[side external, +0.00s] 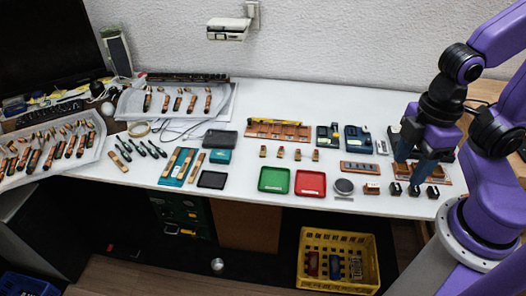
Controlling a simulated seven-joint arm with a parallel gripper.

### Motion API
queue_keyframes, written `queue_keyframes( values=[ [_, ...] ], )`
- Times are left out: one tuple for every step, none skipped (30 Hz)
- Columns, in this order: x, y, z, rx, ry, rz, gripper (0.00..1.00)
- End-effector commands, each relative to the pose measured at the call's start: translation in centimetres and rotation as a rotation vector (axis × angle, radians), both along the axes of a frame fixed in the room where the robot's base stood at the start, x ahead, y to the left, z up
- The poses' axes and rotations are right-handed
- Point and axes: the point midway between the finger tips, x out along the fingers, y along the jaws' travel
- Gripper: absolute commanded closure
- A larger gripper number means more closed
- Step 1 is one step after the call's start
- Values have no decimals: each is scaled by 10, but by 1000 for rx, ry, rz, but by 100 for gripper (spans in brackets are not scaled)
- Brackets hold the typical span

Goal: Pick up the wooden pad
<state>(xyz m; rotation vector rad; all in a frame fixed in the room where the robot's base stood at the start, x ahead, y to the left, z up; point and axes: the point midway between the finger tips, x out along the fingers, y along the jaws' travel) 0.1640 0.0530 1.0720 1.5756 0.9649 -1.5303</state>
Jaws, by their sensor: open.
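My gripper (414,160) is at the right of the white table, pointing down with its jaws open. It is over or just in front of a wooden-edged rack (432,172), which it partly hides. I cannot tell if they touch. I cannot tell for sure which piece is the wooden pad. Several small wooden blocks (297,153) stand in a row at the middle of the table, well left of my gripper. Another small wooden block (372,188) lies nearer, to the lower left of my gripper. Nothing shows between the fingers, but the view is small.
A yellow crate (337,236) is below the table edge.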

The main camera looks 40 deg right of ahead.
Motion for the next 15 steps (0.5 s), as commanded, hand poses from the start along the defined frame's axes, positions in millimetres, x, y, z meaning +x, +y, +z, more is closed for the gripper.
queue_keyframes(
  values=[
    [1, 1, 0, 0, -1, -5, 47],
    [3, 1, 0, -1, -2, -12, 47],
    [7, 3, 0, -3, -5, -27, 47],
    [11, 6, 0, -4, -10, -45, 47],
    [16, 9, 0, -6, -15, -69, 47],
    [25, 13, -1, -11, -22, -106, 47],
    [33, 17, -1, -13, -31, -140, 47],
    [41, 21, -1, -17, -38, -178, 47],
    [55, 27, -2, -20, -52, -234, 47],
    [65, 31, -3, -22, -62, -278, 47],
    [76, 35, -4, -25, -73, -323, 47],
    [90, 41, -5, -28, -86, -384, 47],
    [101, 45, -6, -28, -98, -427, 47],
    [111, 49, -8, -29, -108, -471, 47],
    [126, 54, -10, -31, -122, -529, 47]
  ],
)
